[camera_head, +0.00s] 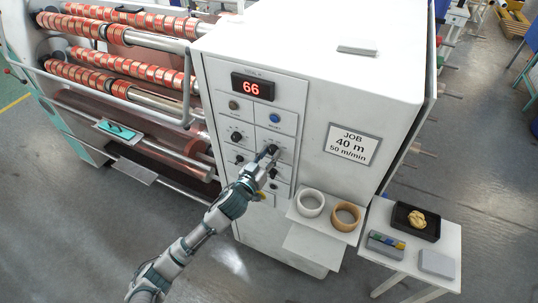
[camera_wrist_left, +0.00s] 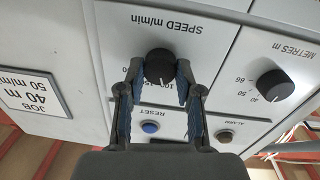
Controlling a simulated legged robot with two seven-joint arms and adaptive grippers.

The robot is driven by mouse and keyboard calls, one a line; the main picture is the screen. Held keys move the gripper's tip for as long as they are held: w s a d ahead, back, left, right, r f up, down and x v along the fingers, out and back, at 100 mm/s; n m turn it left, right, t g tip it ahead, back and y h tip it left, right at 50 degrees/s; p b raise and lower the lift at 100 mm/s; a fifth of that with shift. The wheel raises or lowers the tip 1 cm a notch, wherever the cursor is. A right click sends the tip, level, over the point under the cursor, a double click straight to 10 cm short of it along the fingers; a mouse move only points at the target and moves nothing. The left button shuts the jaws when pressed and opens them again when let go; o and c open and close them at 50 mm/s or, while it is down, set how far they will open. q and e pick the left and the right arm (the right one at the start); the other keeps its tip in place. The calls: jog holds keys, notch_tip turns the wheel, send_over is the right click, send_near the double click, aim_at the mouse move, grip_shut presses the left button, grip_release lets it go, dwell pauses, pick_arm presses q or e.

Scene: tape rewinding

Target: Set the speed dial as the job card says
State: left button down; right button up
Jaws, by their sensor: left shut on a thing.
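The black speed dial (camera_wrist_left: 160,64) sits under the upside-down label "SPEED m/min" in the wrist view. My left gripper (camera_wrist_left: 158,82) has a finger on each side of the dial and is shut on it. A pale mark on the dial faces the picture's bottom, near partly hidden numbers; I cannot read the exact setting. In the head view my left gripper (camera_head: 268,160) reaches the panel and mostly covers the dial. The job card (camera_head: 352,144) reads "JOB 40 m 50 m/min"; it also shows in the wrist view (camera_wrist_left: 30,93). My right gripper is not in view.
A red display (camera_head: 253,87) reads 66. The metres dial (camera_head: 236,136) and blue reset button (camera_head: 274,118) are close by. A side table (camera_head: 448,240) stands right.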

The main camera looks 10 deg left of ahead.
pick_arm(q)
jog(key=n+p, duration=0.2)
jog(key=n, duration=0.2)
jog(key=shift+r+n+p, duration=0.1)
jog(key=shift+n+p, duration=0.2)
jog(key=shift+p, duration=0.05)
jog(key=shift+n+p, duration=1.25)
jog(key=shift+n, duration=0.45)
jog(key=c, duration=0.8)
grip_release()
jog(key=shift+f, duration=0.2)
jog(key=shift+o, duration=0.2)
jog(key=shift+a, duration=0.1)
